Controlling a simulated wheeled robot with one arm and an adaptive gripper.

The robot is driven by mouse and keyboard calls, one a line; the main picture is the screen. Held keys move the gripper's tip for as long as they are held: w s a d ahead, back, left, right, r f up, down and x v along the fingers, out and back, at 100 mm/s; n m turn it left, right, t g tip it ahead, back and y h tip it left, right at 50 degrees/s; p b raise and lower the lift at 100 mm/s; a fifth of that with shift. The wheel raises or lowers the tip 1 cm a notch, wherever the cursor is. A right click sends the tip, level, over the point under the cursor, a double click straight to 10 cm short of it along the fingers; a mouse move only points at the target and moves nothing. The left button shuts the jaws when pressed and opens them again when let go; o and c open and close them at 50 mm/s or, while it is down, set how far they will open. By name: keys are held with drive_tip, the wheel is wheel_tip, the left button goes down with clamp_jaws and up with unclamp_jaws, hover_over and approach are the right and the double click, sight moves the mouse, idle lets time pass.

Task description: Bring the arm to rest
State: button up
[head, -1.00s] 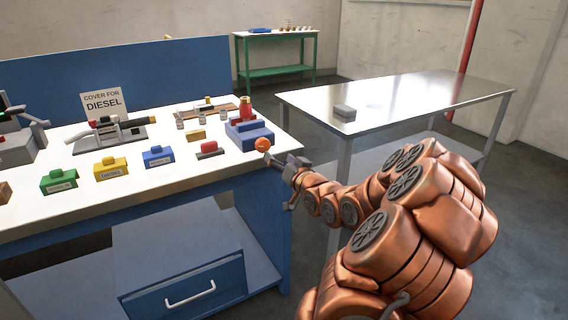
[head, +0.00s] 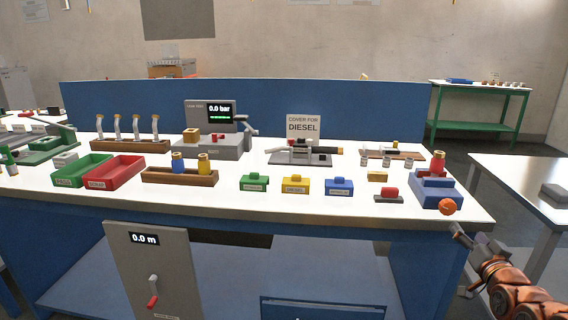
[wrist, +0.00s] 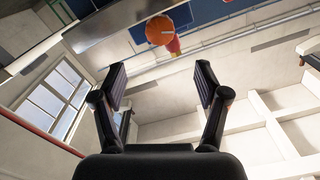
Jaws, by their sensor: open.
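My gripper (head: 466,238) is at the lower right in the head view, just off the right front corner of the workbench (head: 250,212). In the wrist view my gripper (wrist: 160,82) has its two black fingers spread wide with nothing between them. An orange ball-like knob (head: 449,207) is at the bench's right edge, above and left of the gripper in the head view. The orange knob also shows in the wrist view (wrist: 160,30), beyond the fingertips and apart from them. My copper arm comes in from the lower right corner.
A blue block (head: 436,190) with a red piece (head: 438,164) stands behind the knob. Green (head: 254,184), yellow (head: 295,186) and blue (head: 339,187) covers sit along the bench front. A steel table (head: 515,185) is at right, with floor between it and the bench.

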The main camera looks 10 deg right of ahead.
drive_tip(key=w+a+f+n+g+y, duration=0.2)
drive_tip(key=a+f+n+g+y, duration=0.2)
drive_tip(key=a+f+g, duration=0.55)
drive_tip(key=s+a+f+n+g, duration=0.1)
drive_tip(key=s+a+g, duration=0.1)
drive_tip(key=s+a, duration=0.6)
drive_tip(key=s+a+f+n+g, duration=0.1)
drive_tip(key=s+a+f+g, duration=0.2)
drive_tip(key=a, duration=0.8)
drive_tip(key=s+a+r+n+g+y, duration=0.1)
drive_tip(key=s+a+r+g, duration=0.2)
drive_tip(key=s+a, duration=0.5)
drive_tip(key=s+a+r+n+g+y, duration=0.1)
drive_tip(key=s+a+r+g, duration=0.25)
drive_tip(key=s, duration=0.75)
wheel_tip(320, 180, up, 15)
drive_tip(key=w+t+p, duration=0.1)
drive_tip(key=t+p, duration=0.1)
drive_tip(key=p, duration=1.3)
drive_tip(key=shift+w+a+r, duration=0.15)
drive_tip(key=shift+r, duration=0.05)
drive_tip(key=shift+f, duration=0.1)
